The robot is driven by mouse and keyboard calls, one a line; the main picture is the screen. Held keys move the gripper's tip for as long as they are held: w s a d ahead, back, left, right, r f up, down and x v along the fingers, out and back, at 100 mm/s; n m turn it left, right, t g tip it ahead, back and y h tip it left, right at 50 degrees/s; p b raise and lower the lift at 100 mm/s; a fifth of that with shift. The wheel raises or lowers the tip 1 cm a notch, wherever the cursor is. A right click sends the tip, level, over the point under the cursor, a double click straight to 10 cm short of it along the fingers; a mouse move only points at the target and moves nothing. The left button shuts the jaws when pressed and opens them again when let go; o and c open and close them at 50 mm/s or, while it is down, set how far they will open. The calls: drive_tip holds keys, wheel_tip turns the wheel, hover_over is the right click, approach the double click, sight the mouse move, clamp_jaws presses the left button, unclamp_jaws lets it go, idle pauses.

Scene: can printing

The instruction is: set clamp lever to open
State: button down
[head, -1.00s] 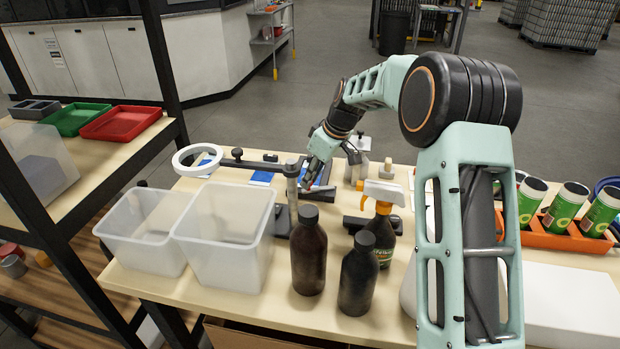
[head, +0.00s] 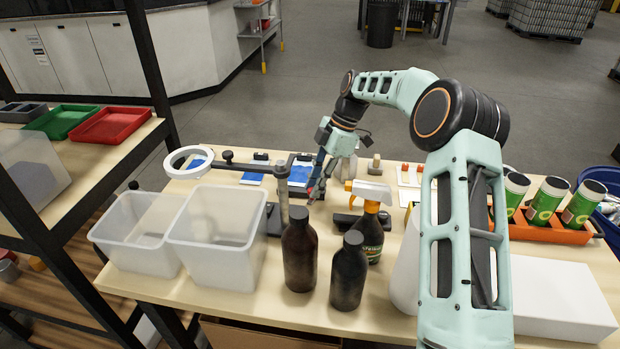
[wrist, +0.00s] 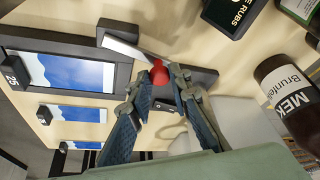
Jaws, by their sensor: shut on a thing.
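A dark printing fixture (wrist: 62,66) holds a plate with a blue-and-white picture, at the upper left in the wrist view. The clamp lever's red knob (wrist: 160,72) sits at the end of the fixture, beside a pale metal bar. My gripper (wrist: 161,80) has its two fingers on either side of the red knob, shut on it. In the head view my gripper (head: 322,182) points down at the fixture, behind the dark brown bottles. The fingers and the fixture hide part of the lever, so its exact angle cannot be told.
Two clear bins (head: 218,238) stand at the left of the table. Two dark bottles (head: 299,250) and a spray bottle (head: 370,222) stand in front of the fixture. A ring lamp (head: 187,161) on a post is close to the left. An orange tray (head: 555,231) holds green cans.

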drive_tip(key=shift+s+d+n+g+h+p, duration=0.1)
drive_tip(key=shift+d+n+g+h+p, duration=0.25)
drive_tip(key=shift+n, duration=0.35)
drive_tip(key=shift+s+d+n+g+h+p, duration=0.15)
drive_tip(key=shift+d+n+p, duration=0.3)
drive_tip(key=shift+n, duration=0.25)
drive_tip(key=shift+w, duration=0.1)
drive_tip(key=c, duration=1.8)
unclamp_jaws()
drive_tip(key=shift+o, duration=0.2)
drive_tip(key=shift+r, duration=0.1)
drive_tip(key=v, duration=1.1)
drive_tip(key=shift+w+d+r, duration=0.15)
drive_tip(key=shift+d+r, duration=0.1)
drive_tip(key=shift+r, duration=0.05)
drive_tip(key=shift+a, duration=0.1)
